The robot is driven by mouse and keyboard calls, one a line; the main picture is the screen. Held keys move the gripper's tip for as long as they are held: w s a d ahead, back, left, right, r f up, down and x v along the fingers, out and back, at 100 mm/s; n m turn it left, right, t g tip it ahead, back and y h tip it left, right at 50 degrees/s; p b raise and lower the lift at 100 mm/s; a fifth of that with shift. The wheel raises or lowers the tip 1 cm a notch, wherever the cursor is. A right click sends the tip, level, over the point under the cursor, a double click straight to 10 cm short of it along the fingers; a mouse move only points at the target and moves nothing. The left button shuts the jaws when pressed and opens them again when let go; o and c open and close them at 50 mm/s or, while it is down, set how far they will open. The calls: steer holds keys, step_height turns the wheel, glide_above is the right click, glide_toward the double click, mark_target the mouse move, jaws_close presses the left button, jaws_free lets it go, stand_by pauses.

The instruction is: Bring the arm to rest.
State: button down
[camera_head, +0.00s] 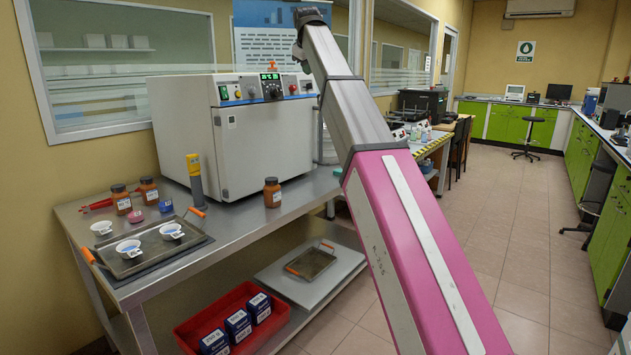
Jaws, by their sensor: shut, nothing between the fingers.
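My arm (400,235) reaches from the bottom right up to the top middle of the head view. It has a pink and white lower part and a grey upper part. Its dark far end (311,17) shows beside the upper right of the white oven (190,130), in front of the window. I cannot tell from this view whether it touches anything. No gripper fingers are visible, so my gripper is not in view.
A metal bench (240,225) holds a tray (135,262) with small dishes, brown bottles (272,192) and a yellow-grey handheld device (195,178). Below are a red bin (190,330) with blue boxes and a small tray (311,262). The tiled floor (500,220) right of my arm is clear.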

steer(key=s+d+f+m+g, duration=0.1)
steer(key=s+d+f, duration=0.25)
steer(key=f, duration=1.15)
steer(key=s+d+f+m+g, duration=0.15)
steer(key=d+f, duration=0.25)
steer(key=f, duration=1.1)
steer(key=s+d+f+m+g, duration=0.1)
steer(key=s+d+f+m, duration=0.2)
steer(key=f, duration=1.2)
steer(key=s+d+f+m+g, duration=0.1)
steer(key=s+d+f, duration=0.2)
steer(key=s+f, duration=0.5)
steer(key=s+d+f+m+g, duration=0.1)
steer(key=s+d+f, duration=0.3)
steer(key=s+f, duration=0.5)
steer(key=s+d+f+m+g, duration=0.1)
steer(key=s+d+f, duration=0.3)
steer(key=s+f, duration=0.5)
step_height(320, 180, down, 3)
steer(key=shift+r+g, duration=0.1)
steer(key=shift+g, duration=0.25)
steer(key=shift+m, duration=0.25)
